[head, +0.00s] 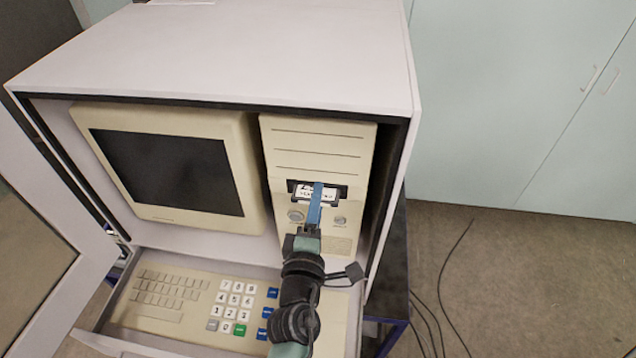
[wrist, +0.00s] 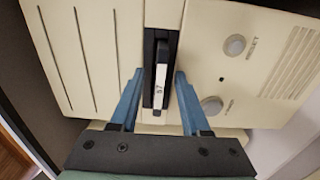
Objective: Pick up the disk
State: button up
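The disk (head: 305,190) has a white label and sits partly in the dark drive slot of a beige computer tower (head: 318,150). The disk also shows in the wrist view (wrist: 160,75), sticking out of the slot. My gripper (head: 316,192) reaches up to the slot from below in the head view. In the wrist view its two blue fingers (wrist: 158,88) are apart, one on each side of the disk, with gaps between them and it. The fingers hide part of the disk in the head view.
The tower stands in a white cabinet (head: 230,50) beside a beige monitor (head: 165,165). A keyboard (head: 170,297) lies on a pulled-out drawer below. An open cabinet door (head: 50,240) is at left. Cables (head: 440,290) lie on the floor at right.

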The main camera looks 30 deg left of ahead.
grip_shut()
jog(key=shift+r, duration=0.2)
jog(key=b+v, duration=0.3)
jog(key=v, duration=1.5)
jog(key=shift+f, duration=0.15)
